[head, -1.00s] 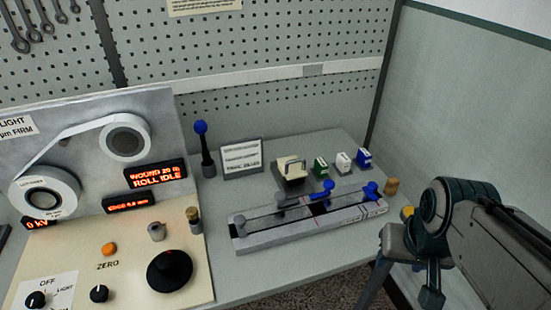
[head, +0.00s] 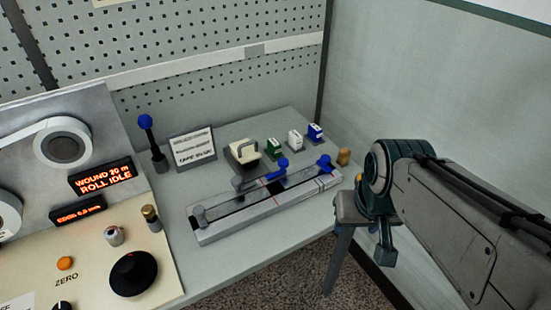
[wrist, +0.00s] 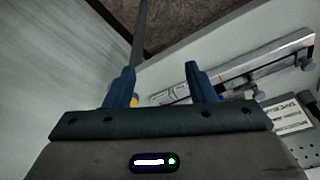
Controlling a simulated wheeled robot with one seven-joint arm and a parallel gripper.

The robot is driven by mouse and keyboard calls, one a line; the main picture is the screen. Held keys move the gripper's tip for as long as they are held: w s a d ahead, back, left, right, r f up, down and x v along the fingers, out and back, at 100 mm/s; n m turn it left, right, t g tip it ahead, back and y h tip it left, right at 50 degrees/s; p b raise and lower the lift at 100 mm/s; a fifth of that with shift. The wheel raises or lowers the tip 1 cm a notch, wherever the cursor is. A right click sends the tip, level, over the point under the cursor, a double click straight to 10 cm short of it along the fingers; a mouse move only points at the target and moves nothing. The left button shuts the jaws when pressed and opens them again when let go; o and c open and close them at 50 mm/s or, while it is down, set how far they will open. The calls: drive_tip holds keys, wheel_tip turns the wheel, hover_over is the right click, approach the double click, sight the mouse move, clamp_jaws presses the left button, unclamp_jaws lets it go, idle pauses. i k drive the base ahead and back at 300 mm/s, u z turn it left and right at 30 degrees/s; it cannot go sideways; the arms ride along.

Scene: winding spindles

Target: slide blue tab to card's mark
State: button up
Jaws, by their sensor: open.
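A long grey slide rail (head: 235,222) lies on the bench. In the wrist view, the rail (wrist: 240,75) and card (wrist: 286,122) are at the right. My gripper (wrist: 162,75) is open with nothing between its fingers. It is apart from the rail; in the head view my arm is to the rail's right.
A blue-topped lever (head: 145,122) stands left of the card. A tan peg (head: 343,156) stands near the right edge.

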sight(325, 159)
drive_tip(key=u, duration=0.5)
drive_tip(key=k, duration=1.1)
drive_tip(key=z, duration=0.7)
drive_tip(key=i, duration=1.25)
drive_tip(key=u, duration=0.1)
